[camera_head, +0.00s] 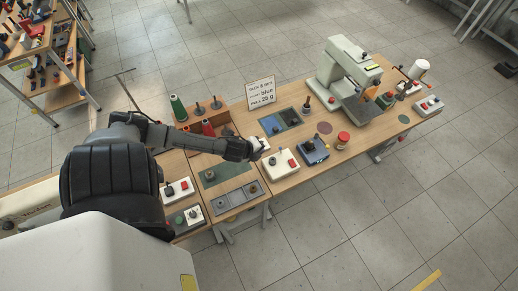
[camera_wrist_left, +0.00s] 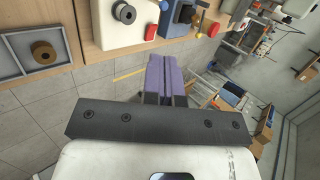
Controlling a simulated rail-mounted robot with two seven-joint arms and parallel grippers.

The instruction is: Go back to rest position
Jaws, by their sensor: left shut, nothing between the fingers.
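My left arm reaches in from the left over the workbench in the head view. Its gripper (camera_head: 263,147) is above the bench, just beyond a white box with a knob and red button (camera_head: 281,162). In the left wrist view the purple fingers of the left gripper (camera_wrist_left: 165,72) are together with nothing between them. The white box (camera_wrist_left: 122,22) shows above the fingers there, apart from them. My right gripper is in neither view.
A grey compartment tray (camera_head: 236,198) is at the front. Floor (camera_head: 350,230) in front is clear.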

